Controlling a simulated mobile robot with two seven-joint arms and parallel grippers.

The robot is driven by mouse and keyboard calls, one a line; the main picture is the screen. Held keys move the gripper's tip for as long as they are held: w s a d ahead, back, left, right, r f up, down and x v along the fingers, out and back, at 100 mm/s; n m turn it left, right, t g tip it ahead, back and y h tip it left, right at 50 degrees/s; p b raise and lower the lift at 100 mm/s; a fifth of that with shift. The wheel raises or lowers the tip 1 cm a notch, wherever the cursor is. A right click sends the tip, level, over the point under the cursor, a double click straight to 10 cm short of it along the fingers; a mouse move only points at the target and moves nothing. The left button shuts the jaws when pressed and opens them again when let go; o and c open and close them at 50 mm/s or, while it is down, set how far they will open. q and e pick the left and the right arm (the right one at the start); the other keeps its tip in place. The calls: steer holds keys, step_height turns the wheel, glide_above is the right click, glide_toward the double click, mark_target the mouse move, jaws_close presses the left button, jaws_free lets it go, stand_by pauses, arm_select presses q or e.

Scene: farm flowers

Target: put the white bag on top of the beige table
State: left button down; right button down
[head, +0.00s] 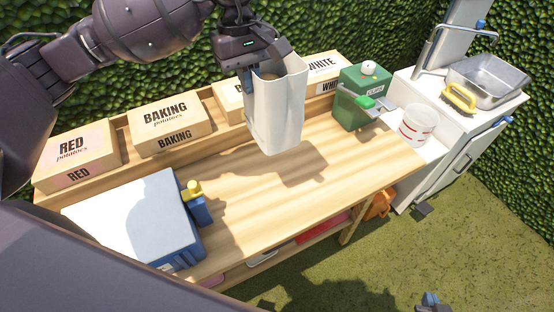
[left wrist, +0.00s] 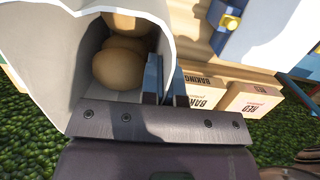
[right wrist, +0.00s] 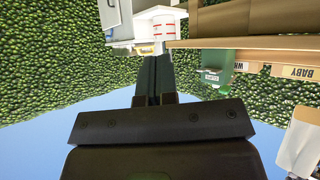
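The white bag (head: 276,112) is upright and open at the top, held over the back part of the beige table (head: 262,205). Its shadow falls on the tabletop, and it looks raised above the wood. My left gripper (head: 250,82) is shut on the bag's upper left edge. In the left wrist view the fingers (left wrist: 166,82) pinch the wall of the bag (left wrist: 50,62), and brown potatoes (left wrist: 119,66) show inside. My right gripper (right wrist: 155,80) is shut and empty; in the head view only a small tip of it (head: 430,300) shows at the bottom right.
Several potato boxes, such as the baking box (head: 167,122) and the red box (head: 77,154), stand on the back ledge. A blue and white cooler (head: 135,222) sits at the left. A green canister (head: 362,98) and a white bucket (head: 418,125) stand at the right. The middle tabletop is clear.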

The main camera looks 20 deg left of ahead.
arm_select(q)
step_height(320, 180, down, 19)
steer(key=shift+f, duration=0.15)
arm_select(e)
steer(key=shift+s+r, duration=0.1)
steer(key=shift+s, duration=0.25)
stand_by(0.4)
arm_select(q)
steer(key=shift+f, duration=0.15)
